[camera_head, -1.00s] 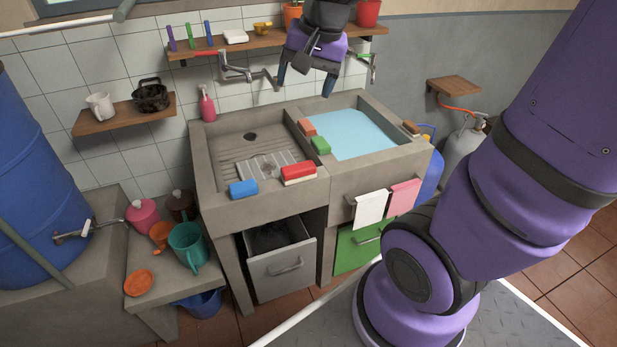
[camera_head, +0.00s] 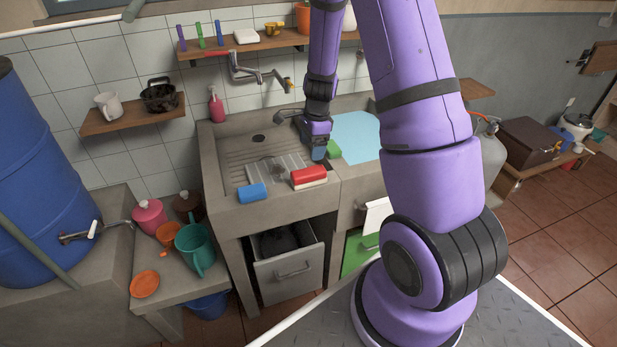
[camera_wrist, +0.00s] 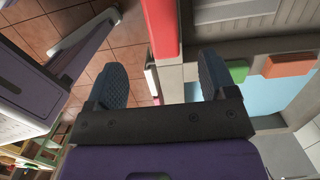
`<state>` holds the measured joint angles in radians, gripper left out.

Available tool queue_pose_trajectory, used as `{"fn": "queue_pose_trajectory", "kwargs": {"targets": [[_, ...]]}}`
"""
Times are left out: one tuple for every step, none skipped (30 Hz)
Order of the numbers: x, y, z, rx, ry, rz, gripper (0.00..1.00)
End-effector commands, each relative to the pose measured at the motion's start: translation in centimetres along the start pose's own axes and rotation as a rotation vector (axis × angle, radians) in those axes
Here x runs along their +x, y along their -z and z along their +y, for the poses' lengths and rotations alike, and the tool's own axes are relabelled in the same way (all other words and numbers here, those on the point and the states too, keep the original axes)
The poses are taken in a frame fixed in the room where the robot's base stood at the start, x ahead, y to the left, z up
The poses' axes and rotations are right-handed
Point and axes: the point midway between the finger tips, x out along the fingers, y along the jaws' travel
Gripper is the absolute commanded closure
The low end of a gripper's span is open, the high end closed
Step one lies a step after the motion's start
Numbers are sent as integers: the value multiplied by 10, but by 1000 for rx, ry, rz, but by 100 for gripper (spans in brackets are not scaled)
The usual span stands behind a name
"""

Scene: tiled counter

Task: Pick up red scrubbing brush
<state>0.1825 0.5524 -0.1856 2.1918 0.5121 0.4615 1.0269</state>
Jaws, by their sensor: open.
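The red scrubbing brush (camera_head: 309,174), a red block with a pale bristle underside, lies at the front edge of the sink's left drainboard, beside a blue brush (camera_head: 251,193). In the wrist view, the red brush (camera_wrist: 161,28) extends from the top edge, ahead of and roughly between my fingertips. My gripper (camera_wrist: 160,80) is open and empty there. In the head view, my gripper (camera_head: 316,150) hangs low over the sink, just behind and slightly right of the red brush. Whether it touches anything is hard to tell.
A green block (camera_head: 334,152) sits on the sink divider close to my gripper. The water basin (camera_head: 357,133) is to the right. A metal washboard (camera_head: 275,171) lies behind the brushes. An open drawer (camera_head: 290,270) juts out below. A faucet (camera_head: 262,74) is on the wall.

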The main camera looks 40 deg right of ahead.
Motion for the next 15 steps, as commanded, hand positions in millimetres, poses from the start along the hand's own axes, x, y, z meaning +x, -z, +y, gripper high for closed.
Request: {"fn": "queue_pose_trajectory", "kwargs": {"targets": [[5, 2, 0, 12, -4, 1, 22], [9, 3, 0, 17, -6, 2, 22], [13, 3, 0, 20, -7, 2, 22], [17, 4, 0, 21, -6, 3, 22], [22, 3, 0, 20, -7, 2, 22], [28, 3, 0, 20, -8, 2, 22], [33, 3, 0, 21, -7, 2, 22], [37, 3, 0, 21, -7, 2, 22], [43, 3, 0, 21, -8, 1, 22], [46, 4, 0, 20, -6, 2, 22], [50, 4, 0, 19, -6, 2, 22], [54, 3, 0, 18, -6, 2, 22], [56, 3, 0, 17, -6, 2, 22], [58, 3, 0, 17, -5, 2, 22], [59, 3, -1, 17, -4, 2, 22]]}}
